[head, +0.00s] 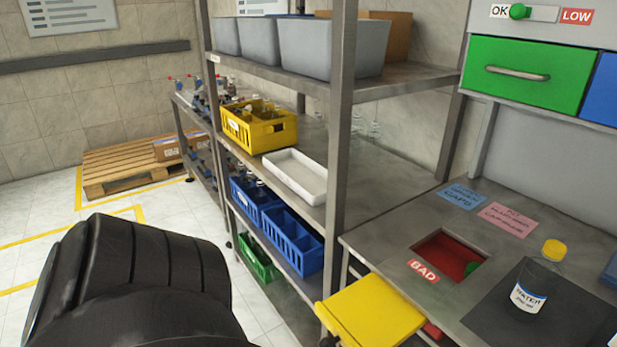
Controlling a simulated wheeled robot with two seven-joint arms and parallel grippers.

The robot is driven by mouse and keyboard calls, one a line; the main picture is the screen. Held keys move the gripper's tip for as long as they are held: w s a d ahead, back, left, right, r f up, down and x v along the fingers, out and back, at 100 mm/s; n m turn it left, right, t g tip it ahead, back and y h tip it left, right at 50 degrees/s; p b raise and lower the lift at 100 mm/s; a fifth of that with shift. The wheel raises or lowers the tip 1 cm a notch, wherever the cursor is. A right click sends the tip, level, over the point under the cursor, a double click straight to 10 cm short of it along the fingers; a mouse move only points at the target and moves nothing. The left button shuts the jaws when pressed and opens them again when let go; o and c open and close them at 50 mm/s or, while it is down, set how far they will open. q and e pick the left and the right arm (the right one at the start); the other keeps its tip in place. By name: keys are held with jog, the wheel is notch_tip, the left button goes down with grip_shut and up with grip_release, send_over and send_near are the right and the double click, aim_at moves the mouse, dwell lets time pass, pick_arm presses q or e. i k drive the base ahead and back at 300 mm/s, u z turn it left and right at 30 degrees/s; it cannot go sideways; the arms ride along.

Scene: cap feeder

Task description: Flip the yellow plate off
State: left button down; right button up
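The yellow plate (372,315) sticks out from the front edge of the metal table, below the red BAD chute, at the bottom of the head view. It looks roughly flat, with its top face showing. A red part (433,331) shows beside its right edge. A large black link of my own arm fills the lower left. Neither gripper's fingers can be made out. A small dark shape at the bottom edge, left of the plate, is too cut off to identify.
A water bottle (538,280) with a yellow cap stands on a dark mat (585,318). The red-lined BAD opening (446,256) is in the table (385,240). A metal shelf post (338,170) rises left of the plate. A green drawer (528,74) is above.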

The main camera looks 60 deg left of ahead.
aim_at(368, 312)
jog(key=k, duration=0.65)
jog(key=u, duration=0.8)
jog(key=i, duration=0.55)
jog(key=u, duration=0.05)
